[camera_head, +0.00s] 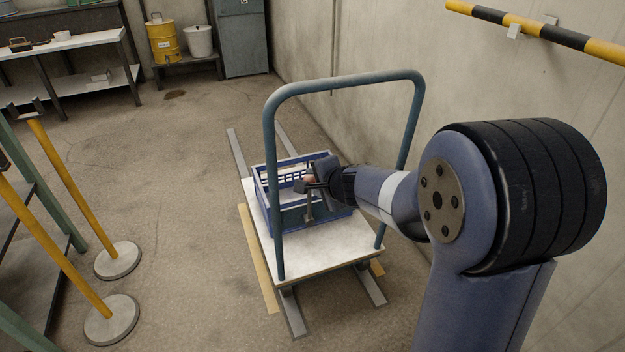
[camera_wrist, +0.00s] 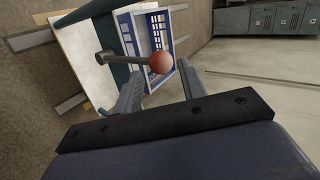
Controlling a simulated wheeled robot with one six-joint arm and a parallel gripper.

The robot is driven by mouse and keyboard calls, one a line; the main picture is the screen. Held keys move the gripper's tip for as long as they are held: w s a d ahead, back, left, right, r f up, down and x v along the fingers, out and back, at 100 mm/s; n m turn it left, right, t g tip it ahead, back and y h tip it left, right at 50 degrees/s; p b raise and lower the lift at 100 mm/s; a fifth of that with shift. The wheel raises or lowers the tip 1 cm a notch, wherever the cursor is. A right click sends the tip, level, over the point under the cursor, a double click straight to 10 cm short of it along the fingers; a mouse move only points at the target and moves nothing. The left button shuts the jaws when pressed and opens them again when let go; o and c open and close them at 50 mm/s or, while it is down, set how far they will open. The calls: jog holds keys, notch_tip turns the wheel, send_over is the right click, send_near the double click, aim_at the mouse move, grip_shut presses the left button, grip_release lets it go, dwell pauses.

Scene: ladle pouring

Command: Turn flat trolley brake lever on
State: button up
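The flat trolley (camera_head: 325,254) has a pale deck and a tall blue-green push handle (camera_head: 346,82). Its brake lever is a thin rod (camera_wrist: 130,60) ending in a red ball knob (camera_wrist: 161,62). The rod (camera_head: 309,206) stands near the handle in the head view, with its knob (camera_head: 309,179) partly hidden by my gripper (camera_head: 316,182). In the wrist view, my gripper (camera_wrist: 160,74) is open, with one finger on each side of the knob's line. The knob appears near the fingertips, with gaps beside it; I cannot tell its exact depth between them.
A blue crate (camera_head: 284,171) sits on the trolley deck, close to my gripper. My arm reaches past the handle's right upright (camera_head: 411,125). A concrete wall is on the right. Yellow posts (camera_head: 78,184) on round bases stand at left, with open floor between.

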aim_at(311, 181)
jog(key=p+v, duration=0.1)
jog(key=v, duration=0.6)
jog(key=shift+s+r+p, duration=0.2)
jog(key=shift+s+p, duration=0.05)
jog(key=shift+p, duration=0.15)
jog(key=shift+d, duration=0.1)
jog(key=b+x, duration=0.2)
jog(key=x, duration=0.9)
jog(key=shift+d+b, duration=0.15)
jog(key=shift+b, duration=0.25)
jog(key=shift+d, duration=0.1)
